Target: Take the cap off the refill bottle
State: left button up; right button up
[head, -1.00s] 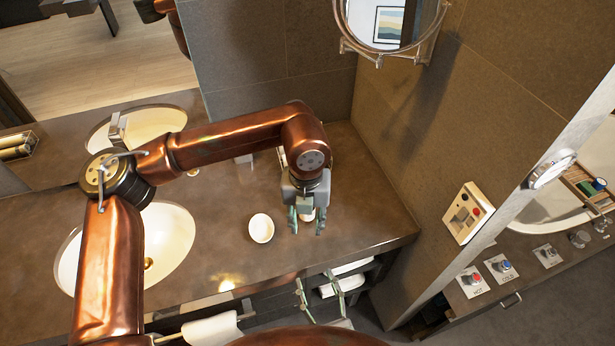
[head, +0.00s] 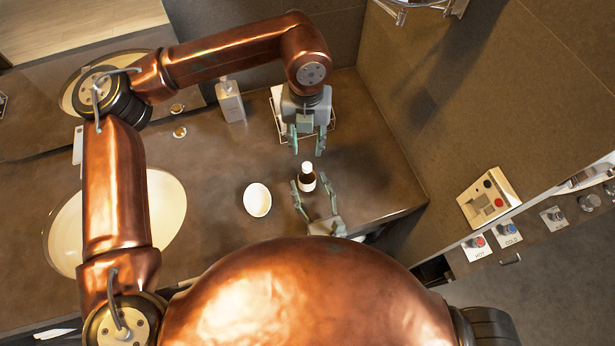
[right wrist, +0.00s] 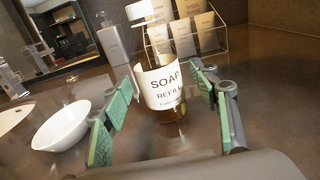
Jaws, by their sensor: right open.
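The refill bottle (head: 307,182) stands upright on the counter, dark amber with a white label and its white cap (head: 306,167) on top. In the right wrist view the bottle's label (right wrist: 160,86) reads "SOAP REFILL", and the cap (right wrist: 140,11) is on its neck. My right gripper (head: 314,186) is open, its green-padded fingers on either side of the bottle. Gaps show between the pads and the bottle in the right wrist view. My left gripper (head: 307,146) is open and empty, just behind the bottle in the head view.
A white bowl (head: 257,200) stands left of the bottle. A basin (head: 165,215) is further left. A soap dispenser (head: 230,101) and a wire rack (right wrist: 215,47) of small packets stand at the back. The wall bounds the counter on the right.

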jog(key=shift+x, duration=0.95)
grip_shut()
